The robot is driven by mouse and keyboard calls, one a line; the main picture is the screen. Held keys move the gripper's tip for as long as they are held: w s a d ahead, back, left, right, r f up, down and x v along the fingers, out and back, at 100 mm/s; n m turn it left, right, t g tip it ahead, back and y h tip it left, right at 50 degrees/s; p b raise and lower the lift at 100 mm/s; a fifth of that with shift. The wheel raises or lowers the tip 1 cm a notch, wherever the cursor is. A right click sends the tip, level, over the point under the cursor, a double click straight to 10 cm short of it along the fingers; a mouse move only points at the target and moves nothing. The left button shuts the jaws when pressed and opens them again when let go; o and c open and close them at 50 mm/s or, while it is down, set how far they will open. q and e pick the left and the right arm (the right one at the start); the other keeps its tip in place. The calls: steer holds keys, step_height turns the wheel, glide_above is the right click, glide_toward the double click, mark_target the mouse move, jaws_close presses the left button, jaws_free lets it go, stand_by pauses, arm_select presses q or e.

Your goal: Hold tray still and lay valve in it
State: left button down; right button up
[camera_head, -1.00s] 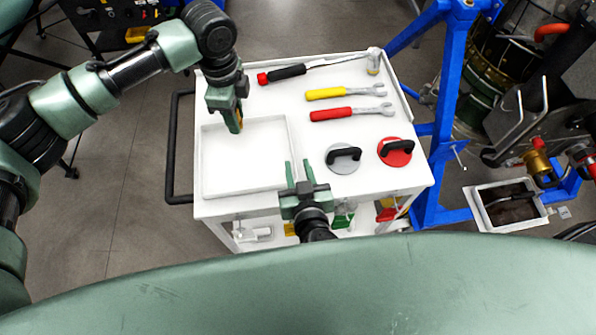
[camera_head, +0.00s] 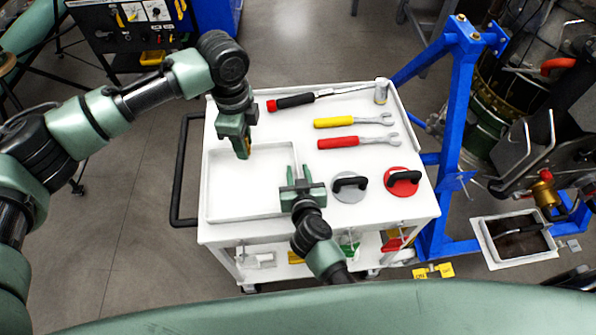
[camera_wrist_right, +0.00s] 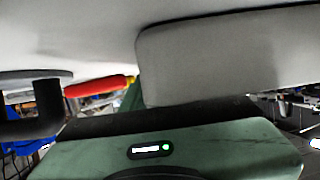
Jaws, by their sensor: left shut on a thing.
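The shallow white tray (camera_head: 212,205) lies on the left half of the white cart top and looks empty. My left gripper (camera_head: 243,152) points down at the tray's far rim and is shut on it. My right gripper (camera_head: 298,172) is at the tray's right edge, its two fingers apart and pointing away from me. I see nothing held between them; a large pale grey shape (camera_wrist_right: 215,55) fills much of the right wrist view, and I cannot tell what it is. A brass part with red (camera_head: 545,192), possibly a valve, is on the machinery at right.
Right of the tray lie a ratchet (camera_head: 296,100), a yellow wrench (camera_head: 340,122), a red wrench (camera_head: 345,142), a grey disc with black handle (camera_head: 347,195) and a red one (camera_head: 401,190). A blue stand (camera_head: 452,130) borders the cart's right side.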

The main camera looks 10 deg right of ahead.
jaws_close()
stand_by(1.5)
